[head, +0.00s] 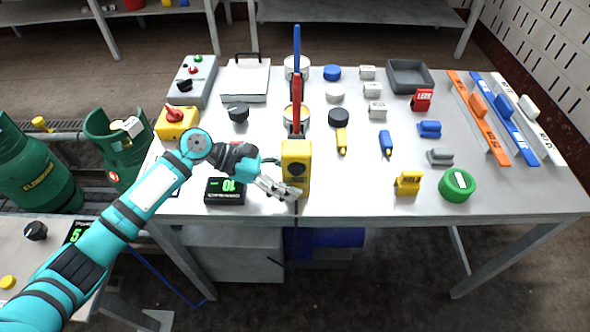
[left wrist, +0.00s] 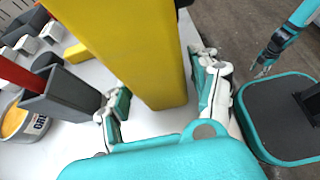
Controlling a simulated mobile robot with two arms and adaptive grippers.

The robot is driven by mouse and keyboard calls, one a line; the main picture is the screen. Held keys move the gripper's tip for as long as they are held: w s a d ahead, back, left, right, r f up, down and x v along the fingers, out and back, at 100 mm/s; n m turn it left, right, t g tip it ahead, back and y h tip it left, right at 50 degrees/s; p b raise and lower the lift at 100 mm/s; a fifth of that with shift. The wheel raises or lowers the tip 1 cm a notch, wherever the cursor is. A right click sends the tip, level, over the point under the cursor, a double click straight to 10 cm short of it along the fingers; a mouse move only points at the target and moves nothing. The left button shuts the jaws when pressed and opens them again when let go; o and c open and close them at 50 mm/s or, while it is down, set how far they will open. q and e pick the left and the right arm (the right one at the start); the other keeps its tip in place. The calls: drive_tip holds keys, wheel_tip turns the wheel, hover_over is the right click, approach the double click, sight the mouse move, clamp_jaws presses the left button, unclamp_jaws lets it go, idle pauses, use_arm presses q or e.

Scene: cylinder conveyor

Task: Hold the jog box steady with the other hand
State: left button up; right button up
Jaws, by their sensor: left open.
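The jog box, a yellow upright box (head: 296,160) with a dark round feature on its face, stands at the table's front edge in the head view. My left gripper (head: 283,187) is low at its front left side. In the left wrist view the yellow box (left wrist: 135,50) rises between the two spread fingers of my left gripper (left wrist: 163,98). The fingers are open, with a gap visible on the left; contact on the right is unclear. My right gripper (left wrist: 265,66) shows small at the upper right of the left wrist view, away from the box; its fingers are too small to read.
A black display block (head: 225,191) sits left of the box. Blue and red upright bars (head: 297,48) stand behind it. A yellow block with a red knob (head: 177,122) is at the left edge. The table front between the box and the small yellow block (head: 408,183) is clear.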

use_arm(q)
drive_tip(key=shift+d+f, duration=0.25)
drive_tip(key=shift+d, duration=0.15)
use_arm(e)
drive_tip(key=shift+s+r, duration=0.1)
drive_tip(key=shift+s, duration=0.05)
use_arm(q)
drive_tip(key=c, duration=1)
use_arm(e)
drive_tip(key=shift+s, duration=0.2)
use_arm(q)
drive_tip(key=shift+c, duration=0.8)
use_arm(e)
clamp_jaws()
drive_tip(key=shift+w+d, duration=0.1)
drive_tip(key=shift+d, duration=0.05)
